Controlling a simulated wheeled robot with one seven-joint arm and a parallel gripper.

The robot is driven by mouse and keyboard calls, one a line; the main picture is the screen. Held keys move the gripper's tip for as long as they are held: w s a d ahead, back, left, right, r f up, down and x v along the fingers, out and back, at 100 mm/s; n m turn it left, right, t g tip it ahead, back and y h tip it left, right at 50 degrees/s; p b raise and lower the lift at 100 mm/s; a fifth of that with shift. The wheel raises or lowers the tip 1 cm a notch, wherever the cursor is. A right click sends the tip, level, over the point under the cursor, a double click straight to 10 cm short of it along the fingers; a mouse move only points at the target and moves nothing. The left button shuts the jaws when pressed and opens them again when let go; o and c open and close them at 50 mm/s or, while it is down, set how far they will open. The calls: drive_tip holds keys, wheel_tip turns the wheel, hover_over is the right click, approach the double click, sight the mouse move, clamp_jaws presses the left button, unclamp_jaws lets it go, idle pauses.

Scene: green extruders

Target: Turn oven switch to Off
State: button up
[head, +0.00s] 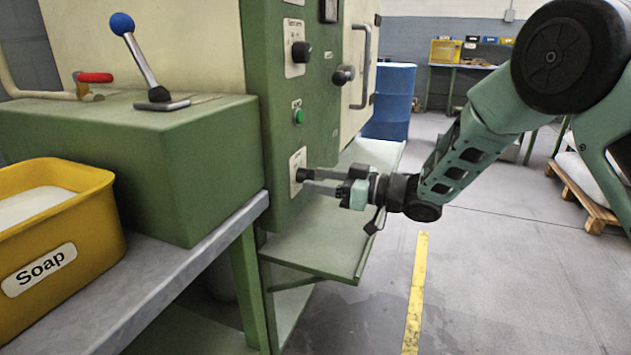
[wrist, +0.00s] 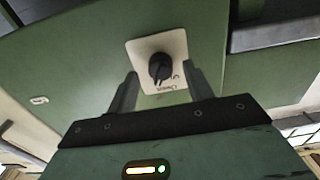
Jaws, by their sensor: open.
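The green oven cabinet (head: 282,140) stands in the middle of the head view. Its lowest black rotary switch (head: 303,175) sits on a white label plate (head: 297,160), and it also shows in the wrist view (wrist: 160,67). My gripper (head: 314,181) points at this switch from the right. In the wrist view my gripper (wrist: 160,90) is open, with one finger on each side of the switch. I cannot tell whether the fingers touch it. The label print is too small to read for sure.
Above are a green button (head: 299,116), another black knob (head: 301,52) and a door handle (head: 365,70). A green shelf (head: 325,235) juts out below my gripper. A yellow soap bin (head: 60,230) and a blue-knobbed lever (head: 140,60) are at left.

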drive_tip(key=shift+x, duration=0.8)
drive_tip(key=c, duration=1)
drive_tip(key=shift+o, duration=0.2)
drive_tip(key=shift+n+b, duration=0.3)
drive_tip(key=shift+n, duration=0.1)
drive_tip(key=shift+w+n+b, duration=0.1)
drive_tip(key=shift+n+b, duration=4.2)
drive_tip(key=shift+n, duration=1.2)
